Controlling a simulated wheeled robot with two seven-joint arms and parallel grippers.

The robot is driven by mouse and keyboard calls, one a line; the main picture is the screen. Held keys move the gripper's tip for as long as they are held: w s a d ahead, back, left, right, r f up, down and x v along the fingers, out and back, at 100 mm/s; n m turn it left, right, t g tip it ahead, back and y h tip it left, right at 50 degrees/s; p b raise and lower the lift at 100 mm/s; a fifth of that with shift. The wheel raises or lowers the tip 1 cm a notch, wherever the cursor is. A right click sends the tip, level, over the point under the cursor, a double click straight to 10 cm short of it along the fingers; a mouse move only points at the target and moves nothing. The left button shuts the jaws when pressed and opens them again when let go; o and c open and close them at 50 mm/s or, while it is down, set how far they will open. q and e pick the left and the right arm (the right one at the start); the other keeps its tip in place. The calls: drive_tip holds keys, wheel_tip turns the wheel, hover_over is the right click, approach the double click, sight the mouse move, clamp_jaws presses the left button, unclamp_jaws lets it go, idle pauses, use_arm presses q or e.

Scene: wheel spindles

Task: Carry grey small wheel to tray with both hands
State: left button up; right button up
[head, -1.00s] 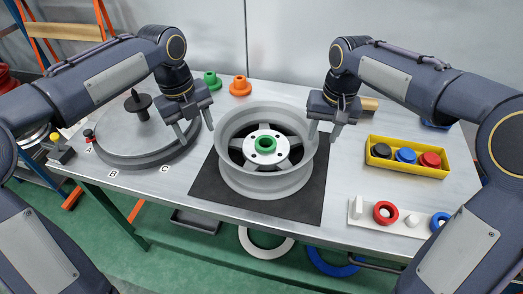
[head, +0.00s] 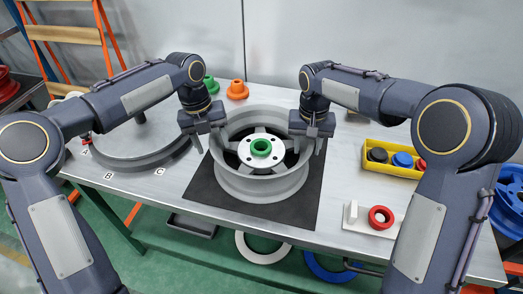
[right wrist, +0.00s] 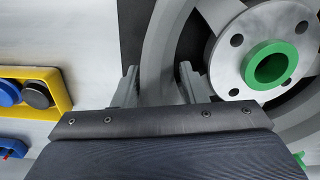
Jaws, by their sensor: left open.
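The grey small wheel (head: 226,170) lies flat on a black mat (head: 208,187) in the middle of the table, with a green ring (head: 261,148) at its hub. My left gripper (head: 208,145) is open at the wheel's left rim, with its fingers apart. My right gripper (head: 307,146) is at the right rim. In the right wrist view its fingers (right wrist: 157,85) stand apart on either side of the wheel's rim (right wrist: 157,45); contact is not clear. I cannot make out for certain which thing is the tray; a round grey platform (head: 135,160) stands at the left.
A yellow bin (head: 390,168) with black, blue and red round parts stands at the right. Before it is a white holder with a red ring (head: 381,217). Green and orange pieces (head: 237,90) stand behind the wheel. Labels A, B, C mark the left table edge.

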use_arm(q)
drive_tip(key=shift+s+d+f, duration=0.1)
drive_tip(key=shift+d+f, duration=0.05)
drive_tip(key=shift+f, duration=0.75)
drive_tip(key=shift+s+d+f, duration=0.1)
drive_tip(key=shift+f, duration=0.75)
use_arm(e)
drive_tip(key=shift+f, duration=1.8)
use_arm(q)
drive_tip(key=c, duration=0.8)
use_arm(e)
drive_tip(key=c, duration=0.8)
use_arm(q)
clamp_jaws()
use_arm(e)
clamp_jaws()
use_arm(q)
drive_tip(key=shift+w+r, duration=0.1)
use_arm(e)
drive_tip(key=shift+r, duration=0.15)
